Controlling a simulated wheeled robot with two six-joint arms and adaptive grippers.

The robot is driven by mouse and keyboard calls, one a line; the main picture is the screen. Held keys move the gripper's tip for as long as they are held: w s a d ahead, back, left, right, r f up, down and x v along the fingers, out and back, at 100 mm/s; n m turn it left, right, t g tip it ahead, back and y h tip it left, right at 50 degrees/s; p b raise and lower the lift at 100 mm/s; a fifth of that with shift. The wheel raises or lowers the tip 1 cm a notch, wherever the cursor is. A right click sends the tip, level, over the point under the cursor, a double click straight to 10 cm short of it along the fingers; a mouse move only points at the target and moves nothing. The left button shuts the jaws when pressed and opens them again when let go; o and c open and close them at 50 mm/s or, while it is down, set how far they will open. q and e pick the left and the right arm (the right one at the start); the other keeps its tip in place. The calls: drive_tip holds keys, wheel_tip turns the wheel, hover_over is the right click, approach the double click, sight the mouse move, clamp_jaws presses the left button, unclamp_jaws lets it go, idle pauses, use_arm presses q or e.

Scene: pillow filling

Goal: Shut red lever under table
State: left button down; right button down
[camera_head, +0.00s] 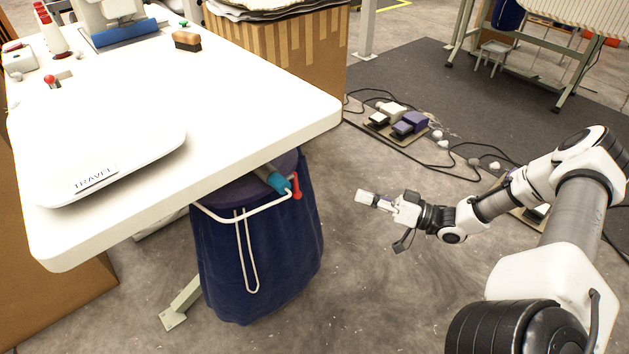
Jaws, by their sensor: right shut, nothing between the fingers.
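The red lever (297,187) sits under the near right edge of the white table (250,125), on the end of a blue nozzle (277,182). The lever hangs roughly downward beside the nozzle. A dark blue fabric bag (285,250) hangs below it on a white wire frame. My right gripper (366,197) is shut and empty, out over the floor to the right of the lever and apart from it. Its fingertips point left toward the lever. My left gripper is not in view.
A white pillow labelled TRAVEL (130,135) lies on the table. A tall cardboard box (290,45) stands behind the table. Foot pedals (401,120) and black cables lie on the floor behind my right gripper. The floor between gripper and bag is clear.

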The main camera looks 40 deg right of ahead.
drive_tip(key=a+f+b+x, duration=0.1)
drive_tip(key=f+b+x, duration=0.1)
drive_tip(key=b+x, duration=0.7)
drive_tip(key=shift+w+a, duration=0.95)
drive_tip(key=shift+a, duration=0.25)
drive_tip(key=shift+w+a+f+n+t+b, duration=0.3)
drive_tip(key=shift+w+f+b, duration=0.15)
drive_tip(key=shift+b, duration=0.8)
drive_tip(key=shift+r, duration=0.1)
